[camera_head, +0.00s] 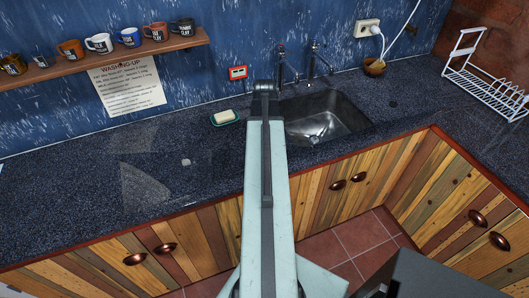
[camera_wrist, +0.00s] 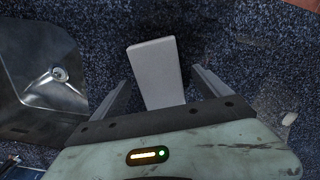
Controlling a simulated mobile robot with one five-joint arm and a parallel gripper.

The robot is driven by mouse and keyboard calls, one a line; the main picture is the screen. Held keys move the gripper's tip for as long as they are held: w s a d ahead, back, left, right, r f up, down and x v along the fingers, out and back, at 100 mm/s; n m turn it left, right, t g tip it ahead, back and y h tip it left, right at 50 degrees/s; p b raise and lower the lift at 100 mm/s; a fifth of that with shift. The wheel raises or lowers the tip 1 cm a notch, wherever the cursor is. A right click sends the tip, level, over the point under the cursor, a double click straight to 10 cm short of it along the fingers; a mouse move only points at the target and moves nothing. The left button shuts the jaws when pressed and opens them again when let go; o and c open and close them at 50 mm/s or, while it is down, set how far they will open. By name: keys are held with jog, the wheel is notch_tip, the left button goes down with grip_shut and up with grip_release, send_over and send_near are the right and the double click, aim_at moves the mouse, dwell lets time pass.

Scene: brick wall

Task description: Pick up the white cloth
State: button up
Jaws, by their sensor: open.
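A pale grey-white flat rectangle (camera_wrist: 153,62), which looks like the folded white cloth, lies on the dark speckled counter in the wrist view. My gripper (camera_wrist: 161,76) is open, with one finger to each side of it. The cloth's near end runs between the fingers toward the gripper body. I cannot tell how far the fingertips are above the counter. In the head view my arm hides both the gripper and this cloth. A small pale object (camera_head: 185,161) lies on the counter left of my arm; it is too small to identify.
The metal sink (camera_head: 318,122) lies right of my arm, with taps (camera_head: 313,62) behind it. Soap on a green dish (camera_head: 224,117) sits just left. A white dish rack (camera_head: 487,82) stands far right. A mug shelf (camera_head: 110,58) hangs on the wall. The left counter is mostly free.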

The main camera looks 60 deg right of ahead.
jog(key=shift+r, duration=0.1)
jog(key=c, duration=1.6)
jog(key=shift+o, duration=0.2)
notch_tip(320, 180, up, 10)
jog(key=p, duration=1)
